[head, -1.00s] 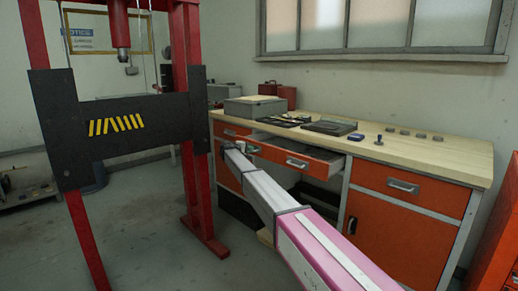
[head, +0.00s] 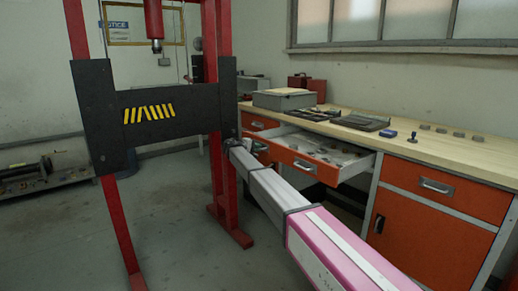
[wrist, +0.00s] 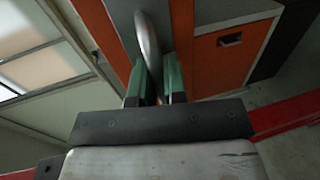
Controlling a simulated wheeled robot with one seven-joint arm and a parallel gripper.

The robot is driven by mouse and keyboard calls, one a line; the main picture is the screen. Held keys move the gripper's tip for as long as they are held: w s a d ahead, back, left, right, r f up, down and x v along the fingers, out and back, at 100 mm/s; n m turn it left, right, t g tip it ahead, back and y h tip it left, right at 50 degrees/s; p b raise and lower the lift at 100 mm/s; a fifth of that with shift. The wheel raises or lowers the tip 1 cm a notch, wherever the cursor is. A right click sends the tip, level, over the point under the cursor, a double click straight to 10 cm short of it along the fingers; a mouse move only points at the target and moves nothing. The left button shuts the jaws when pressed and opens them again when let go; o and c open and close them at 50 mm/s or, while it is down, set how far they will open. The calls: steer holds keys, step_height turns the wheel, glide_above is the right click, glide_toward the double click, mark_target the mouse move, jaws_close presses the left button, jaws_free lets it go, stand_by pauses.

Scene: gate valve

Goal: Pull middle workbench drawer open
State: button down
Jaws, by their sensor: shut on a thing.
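The middle workbench drawer (head: 284,157) has an orange front and stands pulled out from the bench, with small items showing inside.
The workbench top (head: 450,147) carries a grey box (head: 284,100), dark trays (head: 360,121) and small parts. An orange cabinet (head: 415,230) is right of the drawer. A red press frame (head: 222,190) stands close to the left of my gripper. Grey floor is open in front.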

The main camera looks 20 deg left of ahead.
steer(key=c, duration=1.2)
jaws_free()
steer(key=shift+o, duration=0.2)
steer(key=v, duration=1)
steer(key=shift+s+a, duration=0.3)
